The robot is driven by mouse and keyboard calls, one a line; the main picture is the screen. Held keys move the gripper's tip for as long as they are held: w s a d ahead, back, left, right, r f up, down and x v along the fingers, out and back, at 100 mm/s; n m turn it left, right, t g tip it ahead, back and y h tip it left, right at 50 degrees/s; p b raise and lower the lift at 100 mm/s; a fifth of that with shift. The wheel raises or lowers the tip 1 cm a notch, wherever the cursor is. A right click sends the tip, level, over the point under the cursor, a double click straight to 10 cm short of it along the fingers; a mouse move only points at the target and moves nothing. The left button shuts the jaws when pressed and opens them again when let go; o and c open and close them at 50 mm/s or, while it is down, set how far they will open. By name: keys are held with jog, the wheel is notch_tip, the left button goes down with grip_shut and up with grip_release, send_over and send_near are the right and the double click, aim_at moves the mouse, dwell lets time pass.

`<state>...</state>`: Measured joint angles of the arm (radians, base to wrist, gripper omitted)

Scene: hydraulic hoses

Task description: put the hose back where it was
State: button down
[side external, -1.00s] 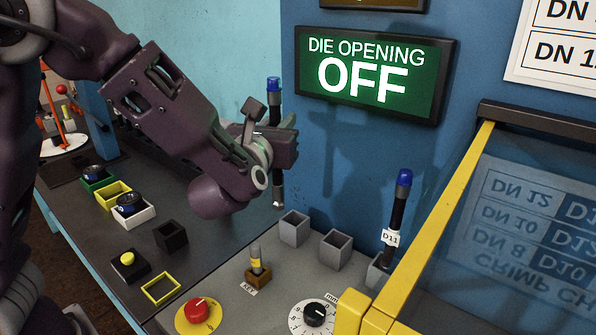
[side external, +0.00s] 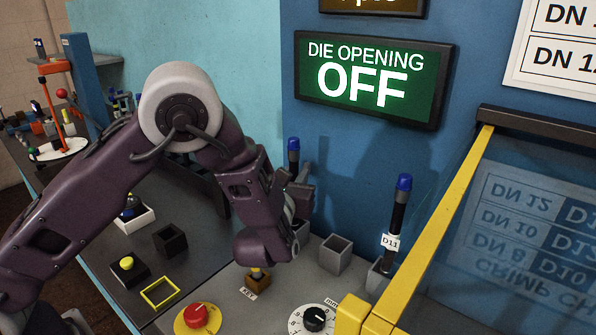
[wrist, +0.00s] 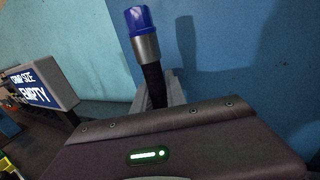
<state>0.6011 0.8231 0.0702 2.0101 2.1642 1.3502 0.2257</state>
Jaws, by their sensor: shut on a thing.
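A black hose with a blue cap (side external: 293,146) stands upright in my gripper (side external: 300,193) in the side view. My gripper is shut on it, low over the left grey square holder (side external: 303,230). My wrist covers the hose's lower end and most of that holder, so I cannot tell whether the hose is inside it. In the wrist view the blue cap (wrist: 140,22), silver collar and dark hose body show, tilted slightly in the picture. Another blue-capped hose (side external: 398,210), tagged D11, stands in the right holder (side external: 377,280).
The middle grey holder (side external: 335,256) is empty. A blue wall rises close behind the holders. A red button (side external: 198,314), a dial (side external: 316,317) and a small brown selector block (side external: 258,281) are in front. A yellow-framed guard (side external: 432,220) stands at the right.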

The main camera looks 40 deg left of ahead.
jog(key=c, duration=1.4)
grip_release()
jog(key=shift+f, duration=0.1)
jog(key=shift+o, duration=0.2)
